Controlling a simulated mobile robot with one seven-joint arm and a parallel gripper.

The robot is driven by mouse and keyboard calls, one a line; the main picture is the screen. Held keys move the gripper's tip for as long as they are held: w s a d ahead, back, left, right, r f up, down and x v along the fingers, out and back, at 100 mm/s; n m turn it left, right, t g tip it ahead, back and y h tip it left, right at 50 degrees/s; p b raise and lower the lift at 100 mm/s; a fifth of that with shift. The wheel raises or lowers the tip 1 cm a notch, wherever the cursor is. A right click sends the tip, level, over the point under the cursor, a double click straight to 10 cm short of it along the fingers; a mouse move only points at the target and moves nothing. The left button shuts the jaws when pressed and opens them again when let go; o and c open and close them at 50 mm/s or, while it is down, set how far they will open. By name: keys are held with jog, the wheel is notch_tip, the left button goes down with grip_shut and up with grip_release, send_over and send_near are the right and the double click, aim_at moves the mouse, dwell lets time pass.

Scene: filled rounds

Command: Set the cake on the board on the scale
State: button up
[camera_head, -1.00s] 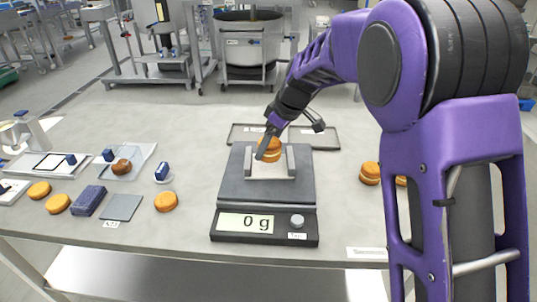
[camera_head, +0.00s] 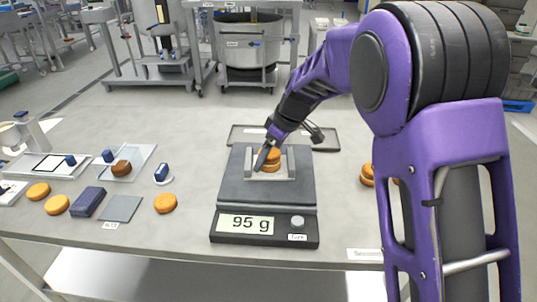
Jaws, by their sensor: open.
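A small golden round cake (camera_head: 270,162), seemingly two layers, sits on a light board (camera_head: 267,177) on the scale (camera_head: 230,190). Two grey upright guides flank the board. The scale's display (camera_head: 246,224) reads 95 g. My gripper (camera_head: 265,153) is open at the cake's upper left side and hides part of it. I cannot tell whether a finger touches the cake.
More cakes stand on the right (camera_head: 367,175), partly behind my arm. Several single rounds (camera_head: 165,203), a dark blue block (camera_head: 88,201) and a grey square (camera_head: 121,208) lie on the left. A dark tray (camera_head: 326,142) lies behind the scale.

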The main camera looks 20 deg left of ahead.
jog(key=v, duration=1.2)
jog(key=shift+p, duration=0.35)
jog(key=shift+r, duration=0.1)
